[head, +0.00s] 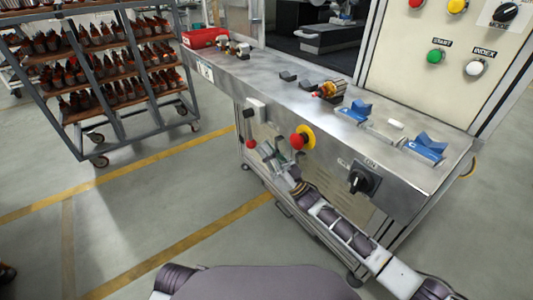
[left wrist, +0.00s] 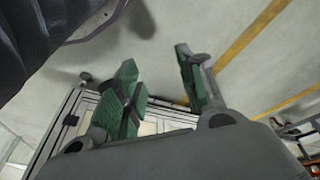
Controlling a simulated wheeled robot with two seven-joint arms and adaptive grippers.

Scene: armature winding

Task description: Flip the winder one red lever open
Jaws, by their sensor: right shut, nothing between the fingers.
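The red lever (head: 250,143) shows as a small red knob low on the front of the metal bench, at its left part, below a white box (head: 256,107). My right gripper (head: 271,153) is in front of the bench, just right of the red knob, with its green fingers shut and empty. I cannot tell whether it touches the lever. My left gripper (left wrist: 155,60) shows only in the left wrist view, with its green fingers apart and nothing between them, above the floor.
A red emergency button (head: 302,138) on a yellow ring and a black rotary switch (head: 363,180) sit on the bench front, right of the lever. Blue V-blocks (head: 424,147) and a copper armature (head: 329,90) are on the bench top (head: 257,69). A loaded rack (head: 107,123) stands left; floor between is clear.

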